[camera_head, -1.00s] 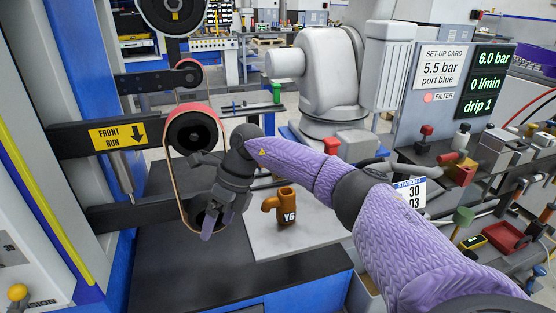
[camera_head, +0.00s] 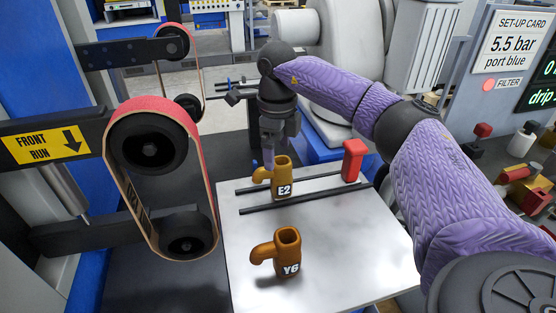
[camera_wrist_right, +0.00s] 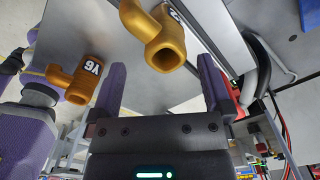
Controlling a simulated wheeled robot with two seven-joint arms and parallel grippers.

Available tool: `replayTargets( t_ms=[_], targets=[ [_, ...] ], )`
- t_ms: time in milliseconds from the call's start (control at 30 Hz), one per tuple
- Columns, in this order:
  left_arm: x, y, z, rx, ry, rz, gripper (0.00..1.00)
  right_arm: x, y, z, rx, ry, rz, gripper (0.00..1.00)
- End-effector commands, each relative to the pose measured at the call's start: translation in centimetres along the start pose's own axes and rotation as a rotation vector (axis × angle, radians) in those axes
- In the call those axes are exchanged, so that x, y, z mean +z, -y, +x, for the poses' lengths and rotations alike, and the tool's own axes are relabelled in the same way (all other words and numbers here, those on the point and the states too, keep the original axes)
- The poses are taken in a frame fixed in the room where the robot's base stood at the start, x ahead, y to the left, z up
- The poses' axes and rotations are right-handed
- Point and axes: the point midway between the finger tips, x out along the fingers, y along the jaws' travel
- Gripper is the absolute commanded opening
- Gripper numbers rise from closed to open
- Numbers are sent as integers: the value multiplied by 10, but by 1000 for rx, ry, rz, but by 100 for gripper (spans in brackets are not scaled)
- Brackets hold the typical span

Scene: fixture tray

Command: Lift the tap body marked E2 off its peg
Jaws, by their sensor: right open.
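The orange-brown tap body marked E2 (camera_head: 284,188) stands upright between two dark rails on the pale plate, its spout to the left. My right gripper (camera_head: 268,158) is just behind and above its rim, pointing down. In the right wrist view, E2 (camera_wrist_right: 158,38) shows its open mouth ahead of and between the two open purple fingers (camera_wrist_right: 163,82); nothing is held. A similar tap body marked Y6 (camera_head: 288,258) stands nearer on the plate, and also shows in the wrist view (camera_wrist_right: 72,84). The peg under E2 is hidden. My left gripper is out of view.
A red block (camera_head: 353,160) stands at the right end of the rails (camera_head: 318,196). A red belt machine (camera_head: 150,150) stands left of the plate (camera_head: 345,262). The plate is bare right of Y6. A set-up card panel (camera_head: 510,55) is at the far right.

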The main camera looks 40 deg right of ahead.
Motion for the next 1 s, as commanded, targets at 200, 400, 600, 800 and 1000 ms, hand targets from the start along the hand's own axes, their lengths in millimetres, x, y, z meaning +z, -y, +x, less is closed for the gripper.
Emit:
replayTargets(
  t_ms=[200,400,600,800,1000],
  targets=[
    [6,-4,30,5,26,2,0,-5,6,46,1,-6,1,100],
    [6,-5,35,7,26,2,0,-5,5,60,1,0,0,100],
    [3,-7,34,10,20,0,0,-5,5,58,0,1,0,79],
    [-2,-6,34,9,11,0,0,-5,5,58,1,1,-1,36],
    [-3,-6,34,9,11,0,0,-5,5,58,1,1,-1,0]
  ],
)
